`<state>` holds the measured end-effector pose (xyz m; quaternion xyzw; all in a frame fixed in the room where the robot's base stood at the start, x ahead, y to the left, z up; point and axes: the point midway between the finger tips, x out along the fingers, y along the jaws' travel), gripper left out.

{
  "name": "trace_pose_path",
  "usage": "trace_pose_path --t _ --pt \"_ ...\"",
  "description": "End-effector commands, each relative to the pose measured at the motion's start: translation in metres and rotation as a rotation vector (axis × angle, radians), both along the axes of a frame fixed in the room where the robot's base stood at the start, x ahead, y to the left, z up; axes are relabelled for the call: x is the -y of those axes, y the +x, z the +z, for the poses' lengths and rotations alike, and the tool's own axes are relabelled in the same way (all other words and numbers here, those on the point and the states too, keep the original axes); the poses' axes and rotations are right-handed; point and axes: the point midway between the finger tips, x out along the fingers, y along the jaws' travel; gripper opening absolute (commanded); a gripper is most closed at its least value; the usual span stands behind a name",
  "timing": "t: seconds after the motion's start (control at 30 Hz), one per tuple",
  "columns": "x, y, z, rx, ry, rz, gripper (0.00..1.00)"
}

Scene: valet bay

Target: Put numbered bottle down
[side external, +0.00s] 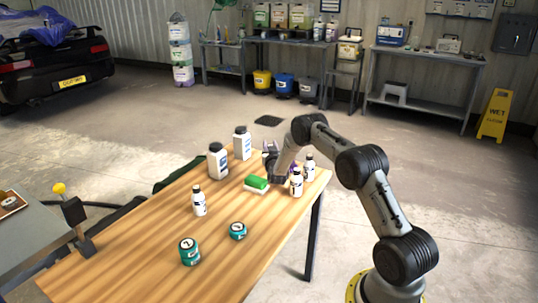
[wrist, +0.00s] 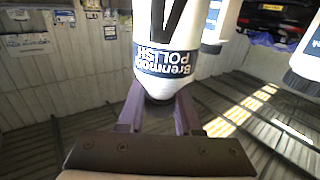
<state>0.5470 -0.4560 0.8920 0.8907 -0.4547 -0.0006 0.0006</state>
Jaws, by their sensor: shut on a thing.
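My gripper (side external: 271,157) is over the far right part of the table in the side view. In the wrist view its purple fingers (wrist: 159,100) are shut on the dark neck or cap of a white numbered bottle (wrist: 168,28). The bottle has a blue "POLISH" label and a large black numeral, cut off at the top. The lettering looks upside down in the wrist view. In the side view my gripper hides its hold, and I cannot tell whether the bottle's base touches the table.
The wooden table (side external: 140,235) carries two small white bottles (side external: 297,184) (side external: 309,165) near my gripper and another small bottle (side external: 199,201) further left. Two large white bottles (side external: 218,162) (side external: 242,144) stand behind.

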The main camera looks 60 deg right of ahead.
Motion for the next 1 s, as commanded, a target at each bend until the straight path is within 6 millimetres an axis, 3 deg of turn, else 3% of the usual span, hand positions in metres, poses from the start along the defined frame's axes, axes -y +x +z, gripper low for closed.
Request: trace_pose_path --t 0.23,0.47,0.93,0.97,1.0 --pt "0.007 0.008 -0.012 0.002 -0.001 -0.001 0.0" --pt "0.009 0.01 -0.041 0.002 -0.001 -0.001 0.0" --pt "0.008 0.01 -0.048 0.002 -0.001 0.0 0.0" --pt "0.008 0.01 -0.049 0.001 0.001 0.0 0.39" --pt "0.008 0.01 -0.048 0.001 0.001 0.0 0.46"
